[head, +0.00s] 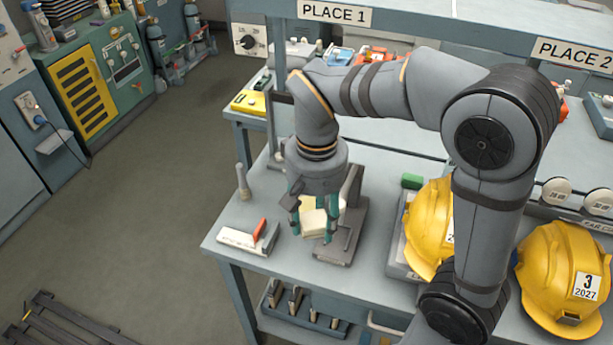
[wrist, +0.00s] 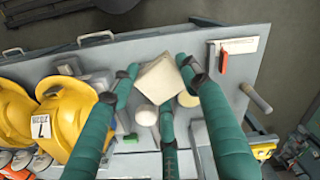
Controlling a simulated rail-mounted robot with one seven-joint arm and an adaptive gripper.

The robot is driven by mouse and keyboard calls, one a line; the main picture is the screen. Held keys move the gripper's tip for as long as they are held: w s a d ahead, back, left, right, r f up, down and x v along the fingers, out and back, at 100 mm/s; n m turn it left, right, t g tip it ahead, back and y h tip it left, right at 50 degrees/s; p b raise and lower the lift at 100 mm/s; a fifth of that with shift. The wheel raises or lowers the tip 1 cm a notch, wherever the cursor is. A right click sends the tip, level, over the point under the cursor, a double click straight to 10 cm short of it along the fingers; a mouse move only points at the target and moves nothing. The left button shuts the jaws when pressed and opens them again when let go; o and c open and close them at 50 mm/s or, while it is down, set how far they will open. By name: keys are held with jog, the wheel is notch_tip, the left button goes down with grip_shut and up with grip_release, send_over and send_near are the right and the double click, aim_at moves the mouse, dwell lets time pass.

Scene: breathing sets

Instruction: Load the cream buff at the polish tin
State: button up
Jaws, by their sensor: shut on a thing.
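The cream buff (head: 313,221), a pale block, is held between the teal fingers of my gripper (head: 312,217) above the left part of the PLACE 1 bench. In the wrist view the buff (wrist: 160,76) sits between the fingertips of my gripper (wrist: 160,80), with its broad face tilted. A small white rounded thing (wrist: 146,115) shows just below it there, and a pale yellowish round piece is partly hidden behind the right finger. I cannot tell whether either is the polish tin. A grey stand (head: 338,247) with an upright post is beneath and beside my gripper.
A white card with a red-orange piece (head: 259,231) lies near the bench's front left edge, with an upright grey peg (head: 243,182) behind it. Yellow helmets (head: 428,232) and a green block (head: 411,181) are to the right. Bare bench (head: 285,262) lies in front of the stand.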

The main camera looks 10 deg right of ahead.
jog(key=w+f+m+p, duration=0.3)
jog(key=w+f, duration=0.1)
jog(key=w, duration=0.9)
jog(key=m+p, duration=0.2)
jog(key=m, duration=0.2)
send_over(308, 207)
notch_tip(308, 207, down, 7)
jog(key=shift+r, duration=0.15)
jog(key=shift+f+b, duration=2.3)
jog(key=shift+f, duration=0.45)
jog(key=shift+f+b, duration=0.55)
jog(key=shift+b, duration=0.1)
jog(key=shift+r, duration=0.1)
notch_tip(308, 207, up, 7)
jog(key=p, duration=0.5)
